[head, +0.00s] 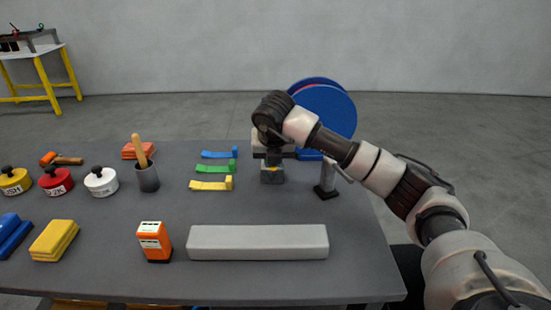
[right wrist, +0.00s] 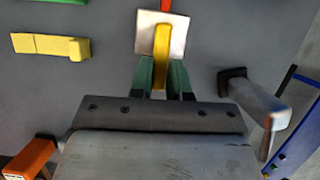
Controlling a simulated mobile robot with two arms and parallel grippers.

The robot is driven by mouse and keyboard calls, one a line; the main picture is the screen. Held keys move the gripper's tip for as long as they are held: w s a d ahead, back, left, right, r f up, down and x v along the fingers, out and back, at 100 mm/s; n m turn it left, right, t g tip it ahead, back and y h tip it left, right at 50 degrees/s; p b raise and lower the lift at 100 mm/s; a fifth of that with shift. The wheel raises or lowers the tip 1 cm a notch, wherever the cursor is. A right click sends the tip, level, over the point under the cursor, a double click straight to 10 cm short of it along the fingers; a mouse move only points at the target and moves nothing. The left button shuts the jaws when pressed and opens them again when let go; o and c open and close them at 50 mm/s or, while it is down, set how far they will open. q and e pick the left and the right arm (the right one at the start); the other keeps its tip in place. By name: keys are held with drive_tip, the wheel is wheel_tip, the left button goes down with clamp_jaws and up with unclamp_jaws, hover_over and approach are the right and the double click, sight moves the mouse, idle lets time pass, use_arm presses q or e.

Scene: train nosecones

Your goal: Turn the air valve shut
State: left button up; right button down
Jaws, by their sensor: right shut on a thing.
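The air valve shows in the right wrist view as a pale square block (right wrist: 146,36) with a yellow lever (right wrist: 161,48) across it and a red piece at its top edge. My right gripper (right wrist: 161,76) has its green fingers shut on the near end of the yellow lever, which points toward my wrist. In the head view the valve's grey block (head: 272,178) stands on the table below my right wrist, which hides most of it. My left gripper is not in view.
A grey post (head: 327,181) stands just right of the valve, with a large blue disc (head: 330,108) behind. Yellow, green and blue clips (head: 213,184) lie to the left. A long grey bar (head: 258,242) and an orange meter (head: 155,243) lie in front. Bare table lies between.

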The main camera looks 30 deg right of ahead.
drive_tip(key=shift+w+a+r+m, duration=0.1)
drive_tip(key=shift+m, duration=0.3)
drive_tip(key=c, duration=1.1)
unclamp_jaws()
drive_tip(key=v, duration=1)
drive_tip(key=shift+a+r, duration=0.15)
drive_tip(key=shift+r, duration=0.15)
